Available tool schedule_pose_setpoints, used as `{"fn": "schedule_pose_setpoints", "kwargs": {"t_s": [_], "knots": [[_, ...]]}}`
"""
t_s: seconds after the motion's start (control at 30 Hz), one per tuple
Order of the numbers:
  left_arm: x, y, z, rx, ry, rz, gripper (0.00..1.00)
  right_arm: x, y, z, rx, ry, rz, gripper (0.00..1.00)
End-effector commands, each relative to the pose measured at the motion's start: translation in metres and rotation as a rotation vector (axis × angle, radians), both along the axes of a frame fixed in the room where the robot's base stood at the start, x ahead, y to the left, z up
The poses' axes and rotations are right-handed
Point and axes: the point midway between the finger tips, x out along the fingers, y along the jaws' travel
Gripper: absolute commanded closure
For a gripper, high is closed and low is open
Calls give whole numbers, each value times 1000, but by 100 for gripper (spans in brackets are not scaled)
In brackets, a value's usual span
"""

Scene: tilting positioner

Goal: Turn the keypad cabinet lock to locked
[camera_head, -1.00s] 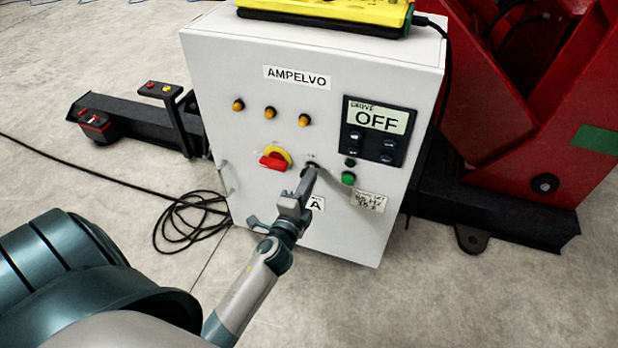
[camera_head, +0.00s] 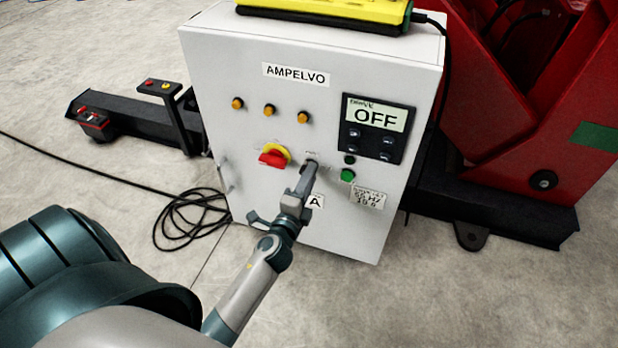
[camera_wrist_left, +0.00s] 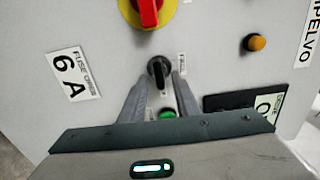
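The keypad cabinet lock looks to be the small black rotary switch on the white cabinet's front. In the head view the lock (camera_head: 311,163) is partly covered by my left gripper (camera_head: 308,170). In the left wrist view the lock (camera_wrist_left: 158,68) shows a dark upright grip. Small labels beside it are too small to read, so I cannot tell its position. My left gripper's two fingers (camera_wrist_left: 160,82) are apart, with their tips close to either side of the lock; I cannot tell if they touch it. My right gripper is out of view.
The cabinet (camera_head: 240,70) also carries a red and yellow rotary switch (camera_head: 273,156), a green button (camera_head: 348,175), amber lamps and a display (camera_head: 376,118) reading OFF. A yellow device (camera_head: 330,10) lies on top. Red machinery stands right; a black cable (camera_head: 185,222) coils on the floor left.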

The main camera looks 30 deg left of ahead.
Motion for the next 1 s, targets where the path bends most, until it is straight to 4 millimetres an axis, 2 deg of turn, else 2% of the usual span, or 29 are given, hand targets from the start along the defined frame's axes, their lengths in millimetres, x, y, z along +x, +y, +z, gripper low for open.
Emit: {"fn": "schedule_pose_setpoints", "kwargs": {"t_s": [0.27, 0.47, 0.67, 1.0], "knots": [[-3, 0, 0, -1, 0, 1, 71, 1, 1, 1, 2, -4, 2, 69], [-19, -4, -1, -1, 1, 0, 71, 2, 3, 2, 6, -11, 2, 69], [-50, -11, -2, -2, 1, 2, 71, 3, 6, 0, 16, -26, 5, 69], [-114, -27, -3, -1, 2, 2, 71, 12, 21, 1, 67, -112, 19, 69]]}}
